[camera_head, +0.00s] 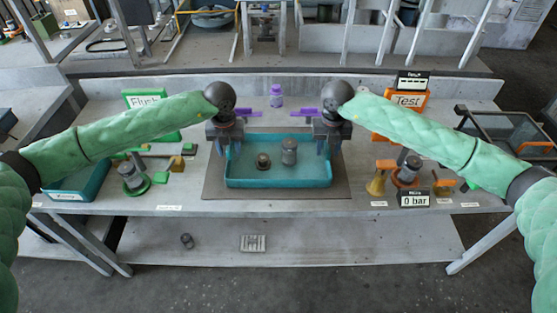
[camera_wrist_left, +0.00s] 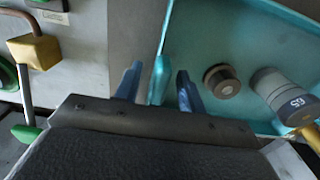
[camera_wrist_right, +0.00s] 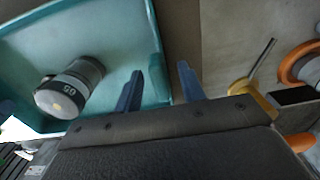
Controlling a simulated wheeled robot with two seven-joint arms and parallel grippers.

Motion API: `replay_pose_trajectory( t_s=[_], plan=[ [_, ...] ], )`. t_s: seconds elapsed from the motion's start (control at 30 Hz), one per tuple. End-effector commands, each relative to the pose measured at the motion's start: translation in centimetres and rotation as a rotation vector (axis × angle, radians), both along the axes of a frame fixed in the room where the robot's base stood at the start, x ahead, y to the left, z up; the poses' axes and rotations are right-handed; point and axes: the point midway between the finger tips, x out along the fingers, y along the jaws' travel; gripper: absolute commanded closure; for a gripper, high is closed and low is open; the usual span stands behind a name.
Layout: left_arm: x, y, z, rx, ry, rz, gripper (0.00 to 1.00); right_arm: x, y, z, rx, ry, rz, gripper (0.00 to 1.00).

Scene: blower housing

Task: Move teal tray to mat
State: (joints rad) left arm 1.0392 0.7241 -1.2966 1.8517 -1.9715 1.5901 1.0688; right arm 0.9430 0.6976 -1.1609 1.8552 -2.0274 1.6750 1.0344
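The teal tray (camera_head: 245,182) is over the dark mat (camera_head: 213,186) at the middle of the table; I cannot tell if it rests on it. It holds a small dark cap-like part (camera_head: 263,161) and a grey cylinder (camera_head: 289,152). My left gripper (camera_head: 229,150) is at the tray's left wall. In the left wrist view its fingers (camera_wrist_left: 158,85) stand apart on either side of the teal wall (camera_wrist_left: 160,78). My right gripper (camera_head: 326,150) is at the right wall. In the right wrist view its fingers (camera_wrist_right: 160,85) also straddle the wall, with gaps visible.
A green Flush station (camera_head: 134,175) and a teal bin (camera_head: 85,182) stand to the left. An orange Test station (camera_head: 406,172) with a "0 bar" display (camera_head: 414,199) stands to the right. A purple-capped bottle (camera_head: 276,95) is behind the tray. A lower shelf (camera_head: 330,240) runs beneath.

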Motion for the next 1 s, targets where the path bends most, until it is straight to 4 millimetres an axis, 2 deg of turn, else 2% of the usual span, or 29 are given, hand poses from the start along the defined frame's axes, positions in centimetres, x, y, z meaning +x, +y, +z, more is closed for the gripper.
replay_pose_trajectory(
  t_s=[0.2,0.27,0.4,0.43,1.0],
  plan=[
    [0.0,-0.01,-0.02,0.0,0.0,0.0,0.6,0.0,0.02,-0.02,0.0,0.0,0.0,0.6],
    [0.0,-0.01,-0.02,0.0,0.0,0.0,0.7,0.0,0.02,-0.01,0.0,0.0,0.0,0.7],
    [0.0,-0.01,-0.01,0.0,0.0,0.0,0.97,0.0,0.02,-0.01,0.0,0.0,0.0,0.97],
    [0.0,-0.01,-0.01,0.0,0.0,0.0,1.0,0.0,0.02,0.0,0.0,0.0,0.0,1.0],
    [0.04,0.0,0.86,-0.001,-0.001,0.001,1.0,0.03,0.01,0.86,0.0,-0.001,0.0,1.0]
  ],
)
